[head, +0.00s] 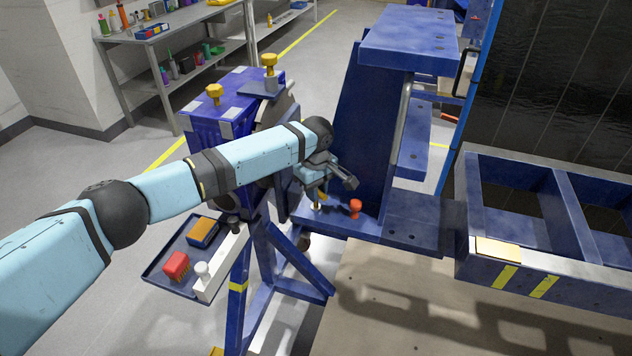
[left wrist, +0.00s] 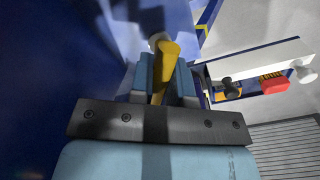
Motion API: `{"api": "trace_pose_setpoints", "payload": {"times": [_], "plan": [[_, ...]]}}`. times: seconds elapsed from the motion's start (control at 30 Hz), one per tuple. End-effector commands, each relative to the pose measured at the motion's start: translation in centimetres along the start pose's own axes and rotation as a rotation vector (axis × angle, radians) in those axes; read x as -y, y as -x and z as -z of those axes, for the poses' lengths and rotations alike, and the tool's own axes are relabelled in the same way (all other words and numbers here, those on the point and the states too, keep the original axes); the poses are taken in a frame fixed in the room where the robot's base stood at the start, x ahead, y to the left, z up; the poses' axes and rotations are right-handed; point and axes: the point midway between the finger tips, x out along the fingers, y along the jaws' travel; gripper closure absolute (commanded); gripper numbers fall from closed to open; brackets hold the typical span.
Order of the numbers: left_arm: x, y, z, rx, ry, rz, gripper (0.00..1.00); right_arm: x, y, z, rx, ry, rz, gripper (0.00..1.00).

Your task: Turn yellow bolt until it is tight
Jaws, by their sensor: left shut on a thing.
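A yellow bolt (left wrist: 166,68) sits between the two fingers of my left gripper (left wrist: 162,82) in the left wrist view. The fingers are shut on it. In the head view my left gripper (head: 321,186) reaches down over the blue base plate (head: 408,232), and a little of the yellow bolt (head: 322,196) shows beneath it, with a shiny shaft below. How far the bolt sits in the plate cannot be told. A red bolt (head: 355,208) stands on the plate just to the right. My right gripper is not in view.
Two more yellow bolts (head: 214,93) (head: 269,64) stand on the blue jig behind my arm. A tall blue upright (head: 365,120) rises close behind the gripper. A tray (head: 165,262) with a red brush (head: 176,264) is at lower left. A blue frame (head: 540,266) stands at right.

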Motion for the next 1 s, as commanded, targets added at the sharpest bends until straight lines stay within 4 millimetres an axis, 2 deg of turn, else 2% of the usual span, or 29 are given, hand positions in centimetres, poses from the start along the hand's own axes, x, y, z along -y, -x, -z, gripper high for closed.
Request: {"api": "trace_pose_setpoints", "payload": {"times": [0.03,0.3,1.0], "plan": [[0.1,0.7,-0.2,0.007,-0.027,0.004,1.0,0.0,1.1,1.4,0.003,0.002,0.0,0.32],[0.1,0.5,-0.2,0.007,-0.258,0.003,1.0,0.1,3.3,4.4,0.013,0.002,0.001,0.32],[0.0,0.1,-0.1,0.003,-0.924,0.001,1.0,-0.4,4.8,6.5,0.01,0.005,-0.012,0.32]]}}
